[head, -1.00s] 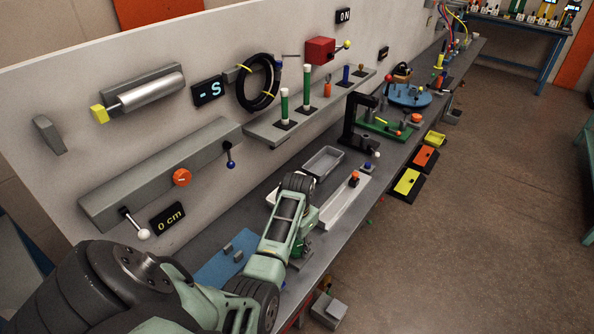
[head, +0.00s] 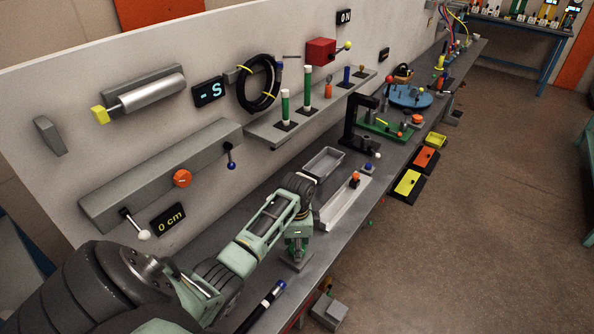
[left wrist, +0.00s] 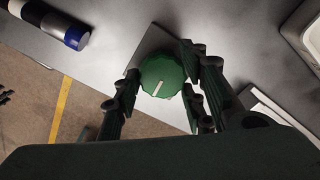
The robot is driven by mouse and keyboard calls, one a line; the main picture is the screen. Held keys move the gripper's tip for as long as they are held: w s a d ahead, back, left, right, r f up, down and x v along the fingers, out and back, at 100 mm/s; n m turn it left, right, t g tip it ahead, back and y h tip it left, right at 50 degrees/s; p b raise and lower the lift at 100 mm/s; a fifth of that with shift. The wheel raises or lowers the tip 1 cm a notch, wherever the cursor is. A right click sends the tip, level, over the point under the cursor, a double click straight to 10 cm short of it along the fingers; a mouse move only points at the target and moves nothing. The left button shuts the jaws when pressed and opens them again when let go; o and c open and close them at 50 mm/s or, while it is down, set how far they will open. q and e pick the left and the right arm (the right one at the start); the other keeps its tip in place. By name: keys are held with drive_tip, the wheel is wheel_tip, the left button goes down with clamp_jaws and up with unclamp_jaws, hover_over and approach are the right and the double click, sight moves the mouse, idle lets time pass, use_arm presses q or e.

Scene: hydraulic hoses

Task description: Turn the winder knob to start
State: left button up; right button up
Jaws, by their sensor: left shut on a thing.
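A green ribbed knob (left wrist: 163,73) with a white pointer line sits on a grey plate (left wrist: 148,44) in the left wrist view. My left gripper (left wrist: 163,92) has one finger on each side of the knob and is shut on it. In the head view my left gripper (head: 298,246) points down at the front part of the bench, over the small grey plate (head: 296,264). The knob is hidden by the gripper there. My right gripper is not in view.
A black hose piece with a blue end (head: 262,307) lies by the bench's front edge; it also shows in the left wrist view (left wrist: 50,22). A white trough (head: 343,205) and a grey tray (head: 322,163) stand beyond the gripper. A coiled black hose (head: 258,83) hangs on the wall panel.

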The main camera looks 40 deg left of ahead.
use_arm(q)
drive_tip(key=shift+w+d+r+m, duration=0.1)
drive_tip(key=shift+m, duration=0.6)
drive_tip(key=o, duration=1)
drive_tip(key=shift+c, duration=0.2)
drive_tip(key=shift+o, duration=0.7)
drive_tip(key=shift+d, duration=0.1)
drive_tip(key=shift+r, duration=0.4)
wheel_tip(320, 180, up, 11)
